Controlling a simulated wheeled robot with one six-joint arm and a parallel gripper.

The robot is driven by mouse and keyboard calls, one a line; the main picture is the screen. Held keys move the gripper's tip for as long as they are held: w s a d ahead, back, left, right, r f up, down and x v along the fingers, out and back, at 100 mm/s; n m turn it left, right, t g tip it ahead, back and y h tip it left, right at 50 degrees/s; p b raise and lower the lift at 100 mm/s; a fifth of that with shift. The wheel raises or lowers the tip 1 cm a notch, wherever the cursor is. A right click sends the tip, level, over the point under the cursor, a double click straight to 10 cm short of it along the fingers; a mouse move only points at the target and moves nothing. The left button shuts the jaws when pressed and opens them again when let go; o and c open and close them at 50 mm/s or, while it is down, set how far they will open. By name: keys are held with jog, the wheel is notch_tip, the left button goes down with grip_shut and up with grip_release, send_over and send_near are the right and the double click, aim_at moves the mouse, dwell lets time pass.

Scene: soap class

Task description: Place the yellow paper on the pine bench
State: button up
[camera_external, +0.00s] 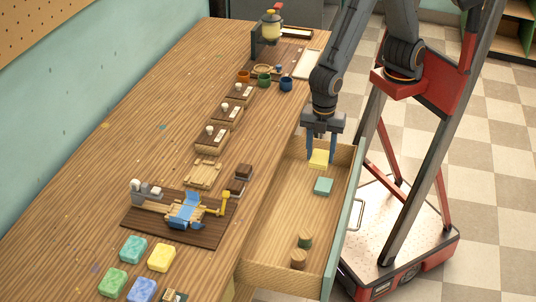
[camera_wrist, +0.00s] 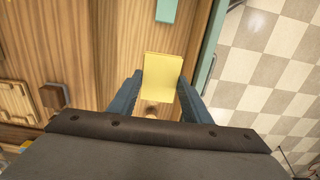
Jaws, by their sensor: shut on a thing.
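The yellow paper (camera_external: 319,158) is a small flat yellow block between the fingers of my gripper (camera_external: 320,148), over the far end of the open drawer (camera_external: 282,240). In the wrist view the yellow paper (camera_wrist: 161,80) sits between the two blue fingers of my gripper (camera_wrist: 160,88), which is shut on it. I cannot tell how high it is above the drawer floor. The wooden bench (camera_external: 85,200) runs along the left of the drawer. I cannot tell whether this is the pine bench.
On the bench stand a brown board with a cutting device (camera_external: 180,217), several coloured soaps (camera_external: 161,257), wooden boxes (camera_external: 212,140) and cups (camera_external: 286,84). Its left side is mostly bare.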

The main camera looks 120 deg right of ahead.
notch_tip(320, 180, up, 12)
jog(key=f, duration=0.1)
jog(key=w+d+m+b, duration=0.1)
jog(key=w+d+m, duration=0.4)
jog(key=w+d, duration=0.6)
jog(key=m+b, duration=0.4)
jog(key=m, duration=0.9)
send_over(196, 100)
notch_tip(196, 100, down, 4)
jog(key=shift+f+p, duration=1.15)
jog(key=shift+f, duration=4.3)
jog(key=shift+f, duration=0.1)
